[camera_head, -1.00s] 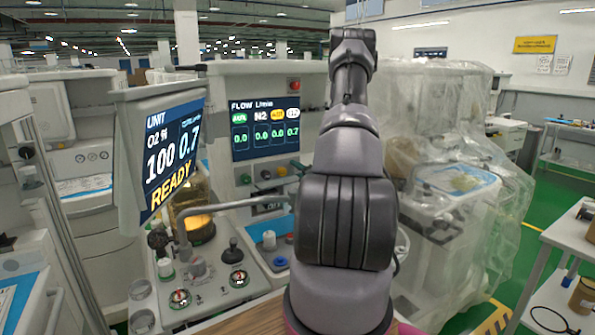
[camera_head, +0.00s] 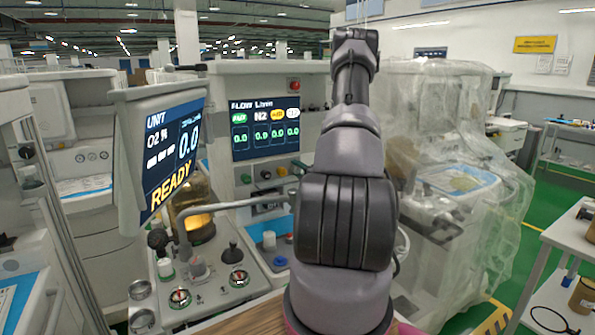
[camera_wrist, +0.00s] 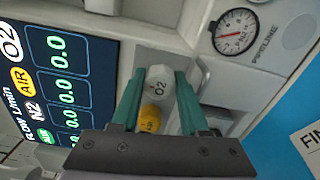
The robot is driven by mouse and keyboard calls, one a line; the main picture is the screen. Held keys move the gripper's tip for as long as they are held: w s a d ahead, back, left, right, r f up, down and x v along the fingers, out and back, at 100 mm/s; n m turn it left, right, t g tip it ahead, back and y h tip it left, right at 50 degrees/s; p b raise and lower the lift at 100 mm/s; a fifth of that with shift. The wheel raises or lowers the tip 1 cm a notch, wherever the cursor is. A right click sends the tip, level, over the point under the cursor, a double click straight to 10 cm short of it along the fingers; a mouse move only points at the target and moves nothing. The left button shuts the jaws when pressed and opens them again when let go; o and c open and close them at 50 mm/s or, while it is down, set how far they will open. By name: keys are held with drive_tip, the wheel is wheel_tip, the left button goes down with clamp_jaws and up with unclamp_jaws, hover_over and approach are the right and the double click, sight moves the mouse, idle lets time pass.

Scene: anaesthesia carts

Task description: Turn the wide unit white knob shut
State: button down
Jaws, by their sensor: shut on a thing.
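The white knob (camera_wrist: 160,82), marked O2, shows in the wrist view between the two green fingers of my gripper (camera_wrist: 159,76). The fingers are shut on it, one on each side. The flow screen (camera_head: 265,127) of the wide unit reads 0.0 in every column. The side screen (camera_head: 173,153) reads 0.0, with dashes under O2 % and READY below.
A yellow AIR knob (camera_wrist: 150,117) sits close beside the white knob, partly between my fingers. A round pipeline gauge (camera_wrist: 235,32) is at the upper right. A black knob (camera_head: 265,175) and a green knob (camera_head: 245,179) sit farther left under the screen.

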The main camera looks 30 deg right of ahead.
drive_tip(key=shift+c, duration=2)
unclamp_jaws()
